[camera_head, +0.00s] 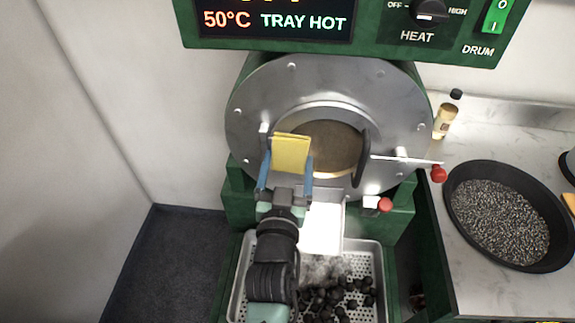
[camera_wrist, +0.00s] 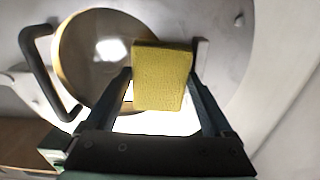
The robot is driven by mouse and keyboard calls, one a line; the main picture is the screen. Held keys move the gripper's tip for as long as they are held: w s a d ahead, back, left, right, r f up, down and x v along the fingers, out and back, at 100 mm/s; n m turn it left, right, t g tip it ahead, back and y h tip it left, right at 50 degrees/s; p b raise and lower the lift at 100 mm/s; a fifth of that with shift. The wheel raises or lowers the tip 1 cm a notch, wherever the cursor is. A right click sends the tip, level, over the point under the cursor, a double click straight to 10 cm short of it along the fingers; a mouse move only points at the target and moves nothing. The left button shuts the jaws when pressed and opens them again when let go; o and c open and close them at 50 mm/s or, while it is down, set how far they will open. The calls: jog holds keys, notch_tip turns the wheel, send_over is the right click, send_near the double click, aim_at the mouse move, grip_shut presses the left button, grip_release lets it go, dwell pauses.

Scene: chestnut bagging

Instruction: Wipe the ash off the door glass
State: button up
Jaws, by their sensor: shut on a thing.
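The door glass (camera_head: 336,148) is a round brownish pane in the middle of the metal drum front (camera_head: 262,112); it also shows in the wrist view (camera_wrist: 88,80), with a bright reflection on it. My gripper (camera_head: 288,172) is shut on a yellow sponge (camera_head: 291,153), held upright in front of the left part of the glass. In the wrist view the sponge (camera_wrist: 162,76) sits between the two fingers and overlaps the right edge of the glass. I cannot tell whether it touches the pane. No separate ash layer stands out on the glass.
A black door handle (camera_head: 362,158) is right of the glass, with a red-knobbed lever (camera_head: 438,174) beyond it. A perforated tray (camera_head: 375,262) below holds dark chestnuts and grey ash. A black pan (camera_head: 465,229) and a bottle (camera_head: 447,116) stand on the right counter.

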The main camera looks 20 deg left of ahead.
aim_at(304, 160)
jog(key=shift+w, duration=0.2)
jog(key=shift+r, duration=0.1)
jog(key=shift+d+r+p, duration=0.1)
jog(key=shift+p, duration=0.55)
jog(key=p, duration=0.2)
jog(key=d+p, duration=0.1)
jog(key=p, duration=0.1)
jog(key=shift+w+d, duration=0.2)
jog(key=shift+d, duration=0.1)
jog(key=shift+w+d+p, duration=0.15)
jog(key=shift+p, duration=0.55)
jog(key=shift+d+p, duration=0.2)
jog(key=shift+p, duration=0.55)
jog(key=shift+d+p, duration=0.15)
jog(key=shift+p, duration=0.25)
jog(key=shift+w+d+p, duration=0.1)
jog(key=shift+d+p, duration=0.05)
jog(key=shift+p, duration=0.55)
jog(key=shift+d+p, duration=0.1)
jog(key=shift+p, duration=0.45)
